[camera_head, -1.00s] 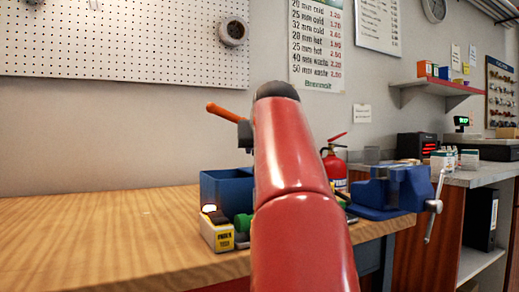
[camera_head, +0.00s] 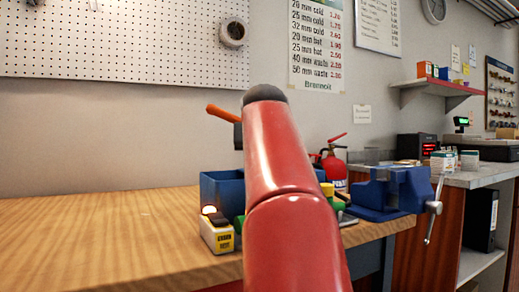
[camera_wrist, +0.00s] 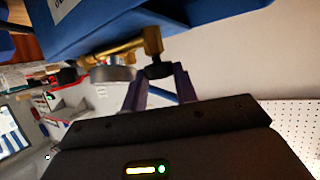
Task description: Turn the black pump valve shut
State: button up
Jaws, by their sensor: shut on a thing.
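In the wrist view, the black pump valve (camera_wrist: 158,70) is a small dark knob at the end of an upright brass fitting (camera_wrist: 152,40). A brass pipe runs left from the fitting. My gripper (camera_wrist: 160,75) has its two purple fingers on either side of the knob and is shut on it. The fingers partly cover the knob, so its exact angle is hard to read. In the head view, my red arm hides the gripper and the valve.
A large blue body (camera_wrist: 130,20) lies close beside the fitting in the wrist view. In the head view, a blue bin (camera_head: 222,190), a yellow-and-white box (camera_head: 216,235) and a blue vise (camera_head: 392,190) stand on the wooden bench (camera_head: 90,240). The bench's left part is clear.

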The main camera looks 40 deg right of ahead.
jog(key=m+g+h, duration=0.2)
jog(key=m+g+h+p, duration=0.1)
jog(key=m, duration=0.1)
jog(key=shift+w+a, duration=0.3)
jog(key=shift+w, duration=0.05)
jog(key=m+g+h+p, duration=0.1)
jog(key=m+g, duration=0.1)
jog(key=g, duration=0.1)
jog(key=shift+w+r+m+h+p, duration=0.15)
jog(key=shift+m+h+p, duration=0.25)
jog(key=m+g+p, duration=0.4)
jog(key=g, duration=0.1)
jog(key=shift+w+h, duration=0.2)
jog(key=shift+h, duration=0.1)
jog(key=shift+w+m+g+p, duration=0.1)
jog(key=shift+m+g+p, duration=1)
jog(key=shift+g+p, duration=0.2)
jog(key=shift+f, duration=0.2)
jog(key=o, duration=0.7)
jog(key=shift+v, duration=3.9)
